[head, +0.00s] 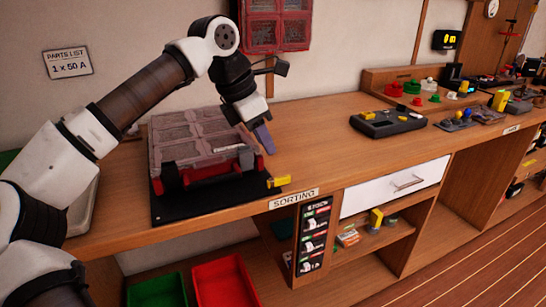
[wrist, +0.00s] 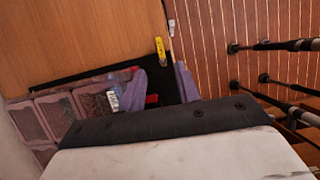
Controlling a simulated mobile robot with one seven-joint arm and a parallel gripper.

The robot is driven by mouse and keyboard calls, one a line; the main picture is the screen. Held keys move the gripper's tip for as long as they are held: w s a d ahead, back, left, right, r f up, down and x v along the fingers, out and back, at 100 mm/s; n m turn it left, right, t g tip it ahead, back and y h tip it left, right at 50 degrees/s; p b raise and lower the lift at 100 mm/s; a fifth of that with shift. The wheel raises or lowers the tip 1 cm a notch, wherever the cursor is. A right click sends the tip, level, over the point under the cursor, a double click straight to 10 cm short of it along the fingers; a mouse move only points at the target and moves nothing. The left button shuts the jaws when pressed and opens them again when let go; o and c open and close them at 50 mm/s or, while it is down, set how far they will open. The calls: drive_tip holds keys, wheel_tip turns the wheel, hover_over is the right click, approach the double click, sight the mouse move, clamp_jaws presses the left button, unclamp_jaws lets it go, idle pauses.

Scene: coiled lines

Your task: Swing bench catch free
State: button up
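A small yellow catch (head: 278,181) sits at the bench's front edge, by the right corner of the black mat (head: 180,206). It also shows in the wrist view (wrist: 160,50), beyond my fingers. My gripper (head: 264,138) hangs above the right end of the clear-lidded compartment box, apart from the catch and higher than it. In the wrist view my two grey-purple fingers (wrist: 168,86) stand apart with dark mat visible between them, so the gripper is open and appears empty. Whether the catch holds the mat cannot be told.
The compartment box (head: 200,143) with a red base stands on the mat, close to my gripper. The wooden bench (head: 315,135) is clear to the right, up to a dark grey case (head: 387,123). A white drawer (head: 395,187) and shelves lie below the bench top.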

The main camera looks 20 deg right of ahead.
drive_tip(key=shift+v, duration=1.65)
drive_tip(key=shift+s, duration=0.1)
